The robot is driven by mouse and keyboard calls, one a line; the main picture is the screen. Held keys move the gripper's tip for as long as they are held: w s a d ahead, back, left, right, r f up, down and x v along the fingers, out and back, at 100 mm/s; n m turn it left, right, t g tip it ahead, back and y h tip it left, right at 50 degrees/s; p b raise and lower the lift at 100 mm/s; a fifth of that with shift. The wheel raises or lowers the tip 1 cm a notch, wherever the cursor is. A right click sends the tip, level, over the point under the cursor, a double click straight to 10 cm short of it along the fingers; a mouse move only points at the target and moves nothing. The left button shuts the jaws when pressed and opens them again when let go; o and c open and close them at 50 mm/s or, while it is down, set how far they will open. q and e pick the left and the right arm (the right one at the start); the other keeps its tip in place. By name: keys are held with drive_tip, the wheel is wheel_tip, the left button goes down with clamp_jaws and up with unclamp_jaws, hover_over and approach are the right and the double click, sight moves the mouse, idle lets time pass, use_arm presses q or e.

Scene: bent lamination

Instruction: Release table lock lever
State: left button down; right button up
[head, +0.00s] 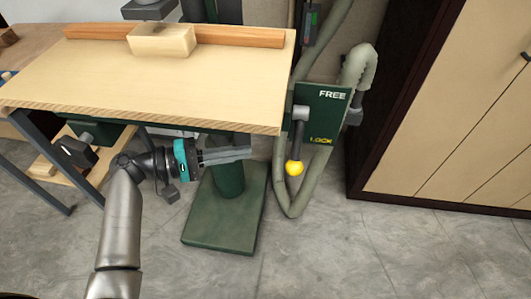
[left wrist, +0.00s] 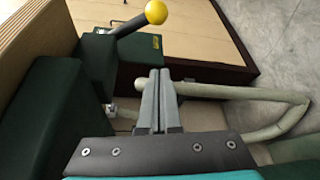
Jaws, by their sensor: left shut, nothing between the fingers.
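The table lock lever (head: 298,135) is a dark grey rod with a yellow ball knob (head: 294,168) at its end. It hangs down from a green panel (head: 328,105) marked FREE at the top and LOCK at the bottom, with the knob by LOCK. My left gripper (head: 249,153) is shut and empty, to the left of the lever and apart from it, below the table's edge. In the left wrist view the shut fingers (left wrist: 159,75) are in the middle, and the yellow knob (left wrist: 156,12) is above them at the top. My right gripper is not in view.
The wooden tabletop (head: 150,80) overhangs my left gripper. A green pedestal base (head: 226,210) stands on the floor below. A grey-green hose (head: 335,130) runs behind the lever. A cabinet (head: 455,115) stands at the right. The floor in front is clear.

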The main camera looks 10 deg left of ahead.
sight(297, 142)
use_arm(q)
drive_tip(key=b+x, duration=0.2)
drive_tip(key=x, duration=0.7)
drive_tip(key=s, duration=0.2)
drive_tip(key=s+d+r, duration=0.1)
drive_tip(key=shift+s, duration=0.35)
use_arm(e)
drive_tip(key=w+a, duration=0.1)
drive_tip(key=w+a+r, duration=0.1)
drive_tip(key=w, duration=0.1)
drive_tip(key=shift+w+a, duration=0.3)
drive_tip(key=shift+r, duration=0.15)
